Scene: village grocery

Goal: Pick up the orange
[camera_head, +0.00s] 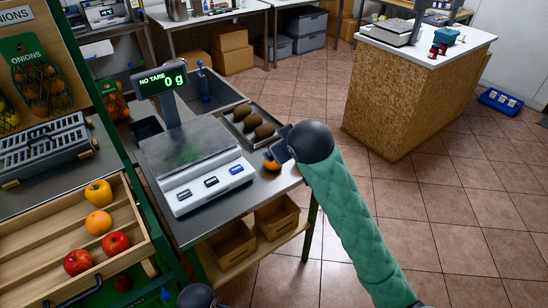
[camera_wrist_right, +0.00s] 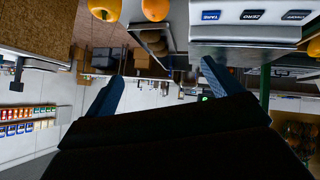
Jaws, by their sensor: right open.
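An orange (camera_head: 271,162) sits at the right end of the metal counter, beside the scale and partly hidden by my right gripper (camera_head: 281,150). In the wrist view an orange (camera_wrist_right: 155,9) shows at the top edge, cut off by the frame, with a yellowish fruit (camera_wrist_right: 104,9) beside it. My right gripper (camera_wrist_right: 158,75) is open, its two fingers wide apart with nothing visible between them. Another orange-coloured fruit (camera_head: 98,222) lies in the wooden crate at the left.
The scale (camera_head: 187,150) stands close left of my right gripper. A tray (camera_head: 236,117) of brown fruit lies behind the gripper. The wooden crate (camera_head: 25,235) also holds a yellow fruit and red apples. An island counter (camera_head: 400,100) stands right; the floor between is clear.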

